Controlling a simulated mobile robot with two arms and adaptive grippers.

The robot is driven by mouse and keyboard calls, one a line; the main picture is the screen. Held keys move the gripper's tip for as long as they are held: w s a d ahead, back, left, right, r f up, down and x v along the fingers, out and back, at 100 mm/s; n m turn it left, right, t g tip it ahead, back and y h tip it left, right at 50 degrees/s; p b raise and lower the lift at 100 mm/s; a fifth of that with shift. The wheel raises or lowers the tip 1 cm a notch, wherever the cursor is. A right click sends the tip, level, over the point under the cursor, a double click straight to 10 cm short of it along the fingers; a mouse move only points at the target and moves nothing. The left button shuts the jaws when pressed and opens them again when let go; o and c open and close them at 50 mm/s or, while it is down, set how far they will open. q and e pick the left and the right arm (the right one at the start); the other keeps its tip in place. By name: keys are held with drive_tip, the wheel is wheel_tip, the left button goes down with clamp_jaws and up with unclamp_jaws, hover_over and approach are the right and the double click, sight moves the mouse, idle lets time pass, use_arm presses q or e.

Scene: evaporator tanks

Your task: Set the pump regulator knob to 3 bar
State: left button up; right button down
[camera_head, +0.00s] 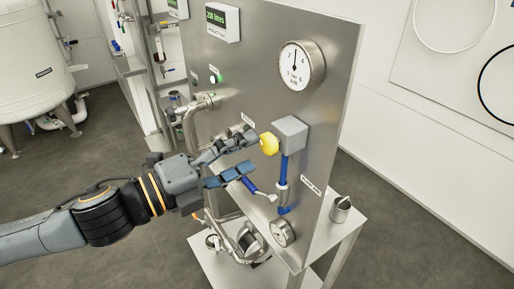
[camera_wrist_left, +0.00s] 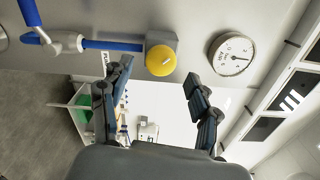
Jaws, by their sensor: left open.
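The pump regulator knob (camera_head: 269,144) is a round yellow knob on a grey box (camera_head: 290,135) fixed to the steel panel. In the left wrist view the knob (camera_wrist_left: 161,60) lies ahead, between the lines of the two open fingers. My left gripper (camera_head: 247,157) is open, its fingertips just short of the knob in the head view; whether they touch it I cannot tell. A round pressure gauge (camera_head: 301,64) sits above the box, and it also shows in the left wrist view (camera_wrist_left: 232,54). Its needle points nearly straight up in the head view. My right gripper is not in view.
A blue pipe (camera_head: 284,170) runs down from the box, with a blue-handled valve (camera_head: 256,189) beside it. A smaller gauge (camera_head: 283,233) sits low on the panel. A metal cup (camera_head: 340,209) stands on the side ledge.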

use_arm(q)
drive_tip(key=v, duration=0.3)
drive_tip(key=shift+s+a, duration=0.25)
